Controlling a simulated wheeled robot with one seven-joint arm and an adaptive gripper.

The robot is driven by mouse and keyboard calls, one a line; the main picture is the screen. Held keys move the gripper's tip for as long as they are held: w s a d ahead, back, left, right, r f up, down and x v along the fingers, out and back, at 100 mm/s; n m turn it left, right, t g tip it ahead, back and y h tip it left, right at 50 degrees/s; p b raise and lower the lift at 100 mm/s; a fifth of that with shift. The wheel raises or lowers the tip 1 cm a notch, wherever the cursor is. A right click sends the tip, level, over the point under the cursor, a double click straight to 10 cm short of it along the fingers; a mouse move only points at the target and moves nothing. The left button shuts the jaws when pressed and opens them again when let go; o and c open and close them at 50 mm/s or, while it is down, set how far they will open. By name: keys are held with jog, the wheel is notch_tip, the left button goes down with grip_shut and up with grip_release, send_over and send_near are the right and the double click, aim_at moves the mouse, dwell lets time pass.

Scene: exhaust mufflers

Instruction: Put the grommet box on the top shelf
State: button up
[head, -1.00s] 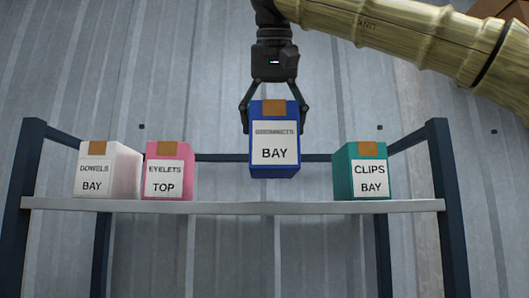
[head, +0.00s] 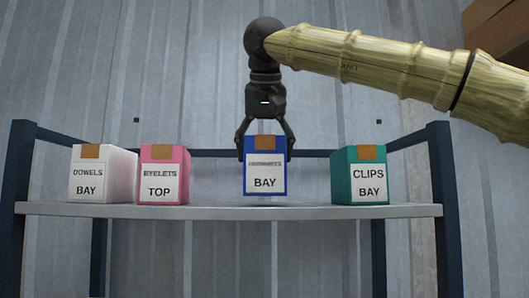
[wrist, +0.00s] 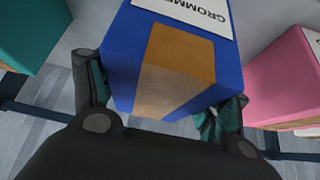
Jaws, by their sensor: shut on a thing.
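The blue grommet box (head: 265,188), labelled "GROMMETS BAY" with an orange tape patch on top, is upright in my gripper (head: 265,150). My gripper is shut on its sides from above. The box is at the shelf, between the pink and teal boxes; its bottom is just above or at the shelf board (head: 230,210), and I cannot tell whether it touches. In the wrist view the blue box (wrist: 205,95) sits between the two fingers (wrist: 165,115). The shelf (head: 230,210) is a grey board on a dark blue frame.
On the shelf stand a white "DOWELS" box (head: 104,175), a pink "EYELETS" box (head: 164,176) and a teal "CLIPS" box (head: 359,176). Gaps show on both sides of the blue box. Dark blue posts (head: 445,210) rise at the shelf's ends. A brown box (head: 495,30) is at upper right.

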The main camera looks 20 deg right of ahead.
jog(key=shift+f, duration=0.75)
jog(key=shift+f, duration=0.15)
jog(key=o, duration=1.4)
jog(key=shift+d, duration=0.1)
jog(key=b+v, duration=0.2)
jog(key=v, duration=1)
jog(key=shift+w, duration=0.1)
